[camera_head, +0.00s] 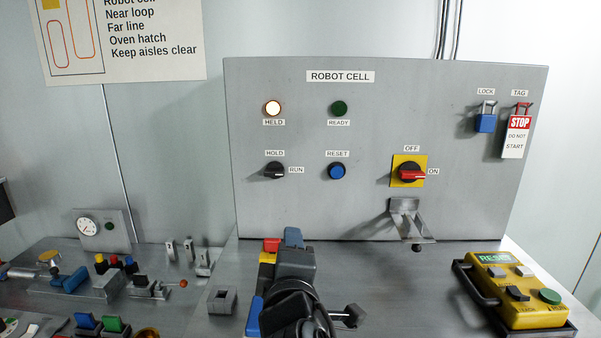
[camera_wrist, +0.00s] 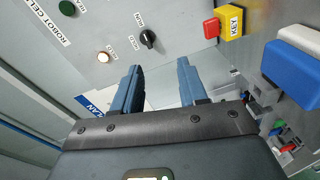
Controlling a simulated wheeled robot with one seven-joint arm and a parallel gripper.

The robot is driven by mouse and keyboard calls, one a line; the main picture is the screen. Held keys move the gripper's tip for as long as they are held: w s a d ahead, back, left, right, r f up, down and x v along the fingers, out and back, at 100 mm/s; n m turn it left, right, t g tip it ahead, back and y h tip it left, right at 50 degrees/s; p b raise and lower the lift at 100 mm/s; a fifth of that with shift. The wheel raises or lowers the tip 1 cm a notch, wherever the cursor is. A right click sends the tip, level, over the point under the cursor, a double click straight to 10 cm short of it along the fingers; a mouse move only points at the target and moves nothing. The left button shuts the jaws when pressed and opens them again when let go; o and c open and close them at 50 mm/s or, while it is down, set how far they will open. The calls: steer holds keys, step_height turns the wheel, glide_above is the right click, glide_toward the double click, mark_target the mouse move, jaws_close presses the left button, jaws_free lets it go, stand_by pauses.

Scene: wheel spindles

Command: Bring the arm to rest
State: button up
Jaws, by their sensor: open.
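My gripper (camera_head: 292,238) is in front of the lower middle of the grey ROBOT CELL panel (camera_head: 370,215) in the head view. In the wrist view its two blue fingers (camera_wrist: 160,85) stand apart with nothing between them. The panel's HELD lamp (camera_head: 273,108) glows; the green READY lamp (camera_head: 339,108) looks dark. The black HOLD/RUN knob (camera_head: 275,171) and the blue RESET button (camera_head: 337,171) sit below the lamps. The red OFF/ON switch handle (camera_head: 412,175) lies level, toward ON.
A blue padlock (camera_head: 486,123) and a STOP tag (camera_head: 517,136) hang at the panel's right. A yellow pendant (camera_head: 515,292) lies at the bench's right. A metal bracket (camera_head: 405,215) sticks out under the switch. Small fixtures crowd the left bench. A red-and-yellow block (camera_wrist: 230,22) is near my gripper.

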steer(key=s+d+f+m+g+y+b, duration=0.1)
steer(key=s+d+f+m+b, duration=0.15)
steer(key=s+d+f, duration=0.65)
steer(key=s+d+f+m+g+y+b, duration=0.1)
steer(key=s+d+f+m, duration=0.25)
steer(key=s+f, duration=0.9)
steer(key=s+d+m+h+b, duration=0.1)
steer(key=s+d+m, duration=0.2)
steer(key=s, duration=0.5)
steer(key=s+d+r+m+h+b, duration=0.1)
steer(key=s+d+m, duration=0.3)
steer(key=s, duration=0.4)
steer(key=s+d+r+m+b, duration=0.1)
steer(key=s+d+m+b, duration=0.1)
steer(key=s, duration=0.7)
steer(key=shift+d+r+m+h+b, duration=0.15)
steer(key=shift+d+m+h+b, duration=0.25)
steer(key=shift+d+m, duration=0.4)
